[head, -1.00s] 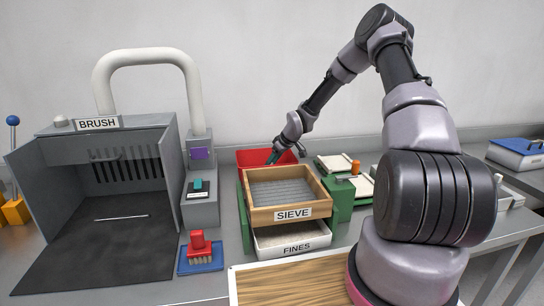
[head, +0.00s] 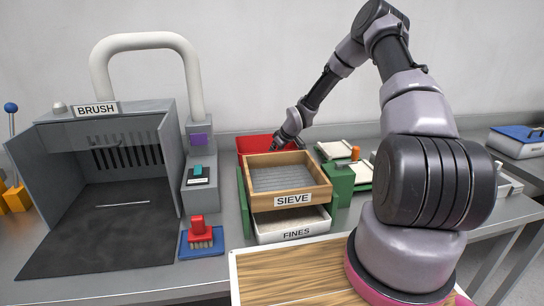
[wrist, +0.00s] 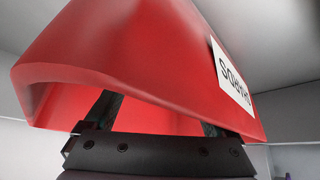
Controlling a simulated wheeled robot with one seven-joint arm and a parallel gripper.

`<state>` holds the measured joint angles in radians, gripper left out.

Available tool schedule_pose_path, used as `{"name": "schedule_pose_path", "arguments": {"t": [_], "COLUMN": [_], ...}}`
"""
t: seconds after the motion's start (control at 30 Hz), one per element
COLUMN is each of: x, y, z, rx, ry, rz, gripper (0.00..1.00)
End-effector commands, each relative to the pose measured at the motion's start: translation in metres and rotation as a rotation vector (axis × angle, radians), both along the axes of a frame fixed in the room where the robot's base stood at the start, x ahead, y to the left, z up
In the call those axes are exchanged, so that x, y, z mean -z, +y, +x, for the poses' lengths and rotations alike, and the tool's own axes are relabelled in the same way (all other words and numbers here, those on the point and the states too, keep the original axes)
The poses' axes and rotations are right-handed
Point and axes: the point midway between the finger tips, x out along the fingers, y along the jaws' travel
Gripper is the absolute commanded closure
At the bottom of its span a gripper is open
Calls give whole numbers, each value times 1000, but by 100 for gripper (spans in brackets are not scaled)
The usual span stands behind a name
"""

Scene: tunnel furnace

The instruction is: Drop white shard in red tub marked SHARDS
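The red tub (head: 258,143) stands behind the wooden sieve in the head view. In the wrist view the tub (wrist: 130,50) fills the top of the picture, with its SHARDS label (wrist: 232,78) upside down. My gripper (head: 280,149) is at the tub's right part, pointing down. In the wrist view its two fingers (wrist: 158,116) stand apart at their bases and reach past the tub's rim. The rim hides the fingertips, so I cannot tell whether they hold anything. I cannot make out the white shard in either current view.
The wooden SIEVE tray (head: 318,196) sits above the white FINES tray (head: 262,236), in front of the tub. A green stand (head: 340,180) and pale trays (head: 335,150) are to the right. The grey BRUSH booth (head: 60,170) is left, with a thin pale strip (head: 122,204) on its floor.

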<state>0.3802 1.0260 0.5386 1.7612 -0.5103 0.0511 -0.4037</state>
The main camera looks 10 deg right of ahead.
Motion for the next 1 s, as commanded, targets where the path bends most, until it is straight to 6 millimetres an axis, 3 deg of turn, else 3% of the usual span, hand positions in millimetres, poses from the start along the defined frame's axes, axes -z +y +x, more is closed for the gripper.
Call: {"name": "schedule_pose_path", "arguments": {"t": [0.33, 0.7, 1.0], "x": [-9, -68, -91], "y": [-4, -30, -38], "z": [-4, -32, -44], "rx": [1, 2, 0], "ry": [-1, -2, 0], "rz": [0, -1, 0], "gripper": [11, 11, 11]}}
